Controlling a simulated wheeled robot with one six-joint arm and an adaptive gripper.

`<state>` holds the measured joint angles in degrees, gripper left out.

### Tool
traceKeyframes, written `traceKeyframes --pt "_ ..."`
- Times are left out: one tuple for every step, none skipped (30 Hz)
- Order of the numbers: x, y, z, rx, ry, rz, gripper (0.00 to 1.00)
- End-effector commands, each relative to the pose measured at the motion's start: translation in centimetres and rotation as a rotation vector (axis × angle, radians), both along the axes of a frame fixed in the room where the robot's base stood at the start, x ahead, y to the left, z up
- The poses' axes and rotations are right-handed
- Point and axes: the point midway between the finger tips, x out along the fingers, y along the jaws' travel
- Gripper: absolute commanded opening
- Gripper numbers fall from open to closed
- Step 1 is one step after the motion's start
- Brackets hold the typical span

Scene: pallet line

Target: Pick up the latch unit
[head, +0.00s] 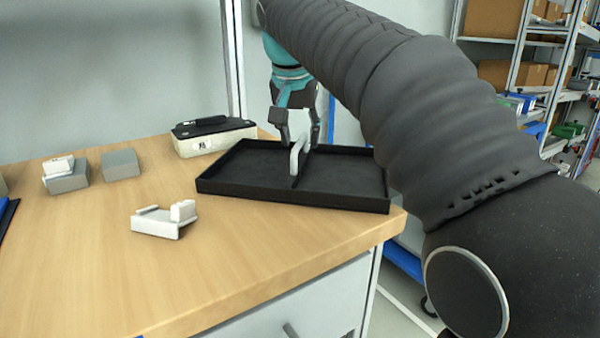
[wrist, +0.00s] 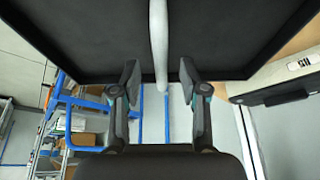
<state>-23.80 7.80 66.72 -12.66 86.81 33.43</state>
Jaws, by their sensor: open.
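No part is clearly labelled as the latch unit. A white and grey bracket-like part (head: 165,221) lies on the table in front of the tray and may be it. A similar white piece (head: 58,166) rests on a grey block (head: 67,182) farther left. My gripper (head: 298,130) is over the black tray (head: 240,191), far from both parts. In the wrist view my open gripper (wrist: 158,72) has one finger on each side of a pale grey upright bar (wrist: 158,38).
A plain grey block (head: 120,164) stands on the wooden table (head: 90,260). A pale case with a black top (head: 213,136) sits behind the tray. The table's front middle is clear. Shelving with boxes (head: 515,75) stands at the right.

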Motion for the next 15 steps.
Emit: traceKeyframes --pt "0.1 0.0 -0.2 0.0 0.0 0.0 0.44" --pt "0.1 0.0 -0.3 0.001 0.0 0.0 0.44" --pt "0.2 0.0 -0.6 0.001 0.0 0.001 0.44" --pt "0.4 0.0 -0.9 0.0 0.001 0.001 0.44" --pt "0.5 0.0 -1.3 0.0 0.002 0.001 0.44" --pt "0.7 -0.1 -1.8 0.0 0.002 0.001 0.44" --pt "0.9 -0.1 -2.2 0.0 0.001 0.001 0.44" --pt "1.1 -0.1 -2.7 -0.001 0.002 0.001 0.44" --pt "1.3 -0.2 -3.2 -0.001 0.002 0.001 0.44" --pt "1.5 -0.2 -3.5 0.0 0.001 0.001 0.44" --pt "1.6 -0.2 -3.9 0.0 0.001 0.001 0.44" --pt "1.8 -0.2 -4.3 0.0 0.002 0.001 0.44" --pt "1.9 -0.2 -4.5 0.0 0.001 0.001 0.44" --pt "1.9 -0.2 -4.7 0.001 0.0 0.001 0.44" --pt "2.0 -0.2 -4.8 0.001 0.0 0.001 0.44"
